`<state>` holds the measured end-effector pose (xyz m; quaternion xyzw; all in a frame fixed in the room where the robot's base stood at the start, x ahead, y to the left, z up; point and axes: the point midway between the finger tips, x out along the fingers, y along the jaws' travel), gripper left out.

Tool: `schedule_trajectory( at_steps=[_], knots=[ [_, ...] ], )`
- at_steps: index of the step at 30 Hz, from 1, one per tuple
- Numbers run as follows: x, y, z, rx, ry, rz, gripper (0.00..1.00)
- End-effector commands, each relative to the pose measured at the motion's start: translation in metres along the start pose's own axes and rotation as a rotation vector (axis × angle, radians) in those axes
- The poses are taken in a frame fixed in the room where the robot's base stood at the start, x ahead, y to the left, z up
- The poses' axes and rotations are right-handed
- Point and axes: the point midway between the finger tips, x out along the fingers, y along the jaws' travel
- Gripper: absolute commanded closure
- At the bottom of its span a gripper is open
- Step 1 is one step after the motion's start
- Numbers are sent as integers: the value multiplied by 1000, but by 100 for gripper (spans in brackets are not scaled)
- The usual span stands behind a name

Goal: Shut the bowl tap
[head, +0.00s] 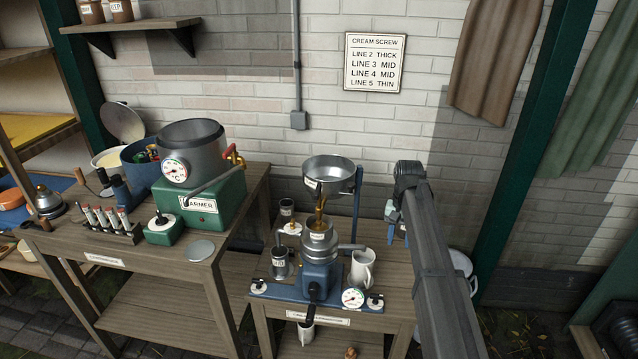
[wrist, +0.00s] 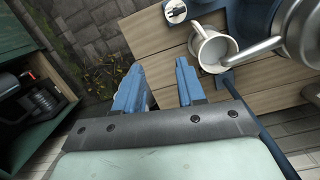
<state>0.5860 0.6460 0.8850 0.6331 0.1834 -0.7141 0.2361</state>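The metal bowl (head: 330,172) stands at the top of the cream separator (head: 320,265) on the right-hand table. A brass-coloured piece (head: 320,203), seemingly the bowl tap, hangs under the bowl; its handle position is too small to tell. My gripper (head: 398,228) is right of the bowl, apart from it, pointing down and partly hidden by my arm. In the wrist view my gripper (wrist: 160,85) shows two blue fingers spread apart with nothing between them. The separator's metal body (wrist: 302,32) is at the upper right there; the tap cannot be made out.
A white mug (head: 362,268) stands right of the separator, also in the wrist view (wrist: 212,50) near my fingers. A blue post (head: 357,205) rises beside the bowl. Left is a green warmer (head: 205,205) with a metal can (head: 192,150) and red-handled tap (head: 233,156).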

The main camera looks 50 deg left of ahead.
Motion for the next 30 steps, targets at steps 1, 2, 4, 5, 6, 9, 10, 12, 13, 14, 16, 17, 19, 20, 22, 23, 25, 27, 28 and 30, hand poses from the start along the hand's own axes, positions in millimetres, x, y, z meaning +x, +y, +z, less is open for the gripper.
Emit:
schedule_trajectory(
  at_steps=[1, 2, 4, 5, 6, 9, 10, 12, 13, 14, 16, 17, 19, 20, 22, 23, 25, 27, 28, 30],
  knots=[
    [-28, -24, -4, -19, 16, -1, 61],
    [-42, -35, -4, -27, 23, -2, 61],
    [-76, -62, -1, -48, 40, -3, 61],
    [-90, -74, 1, -57, 46, -4, 61],
    [-110, -90, 4, -70, 55, -5, 61],
    [-159, -128, 15, -99, 77, -9, 61],
    [-173, -139, 19, -108, 83, -10, 61],
    [-205, -162, 29, -127, 98, -14, 61],
    [-217, -171, 34, -135, 102, -15, 61],
    [-229, -180, 39, -142, 107, -16, 61],
    [-253, -196, 49, -155, 118, -19, 61],
    [-261, -202, 53, -161, 121, -20, 61],
    [-277, -213, 61, -170, 127, -22, 61],
    [-283, -216, 63, -173, 129, -23, 61],
    [-291, -222, 68, -178, 133, -24, 61],
    [-293, -224, 70, -180, 134, -25, 61],
    [-294, -226, 72, -182, 134, -25, 61],
    [-289, -226, 72, -182, 134, -25, 61],
    [-286, -226, 72, -182, 134, -25, 61],
    [-278, -226, 71, -182, 133, -24, 61]
  ],
)
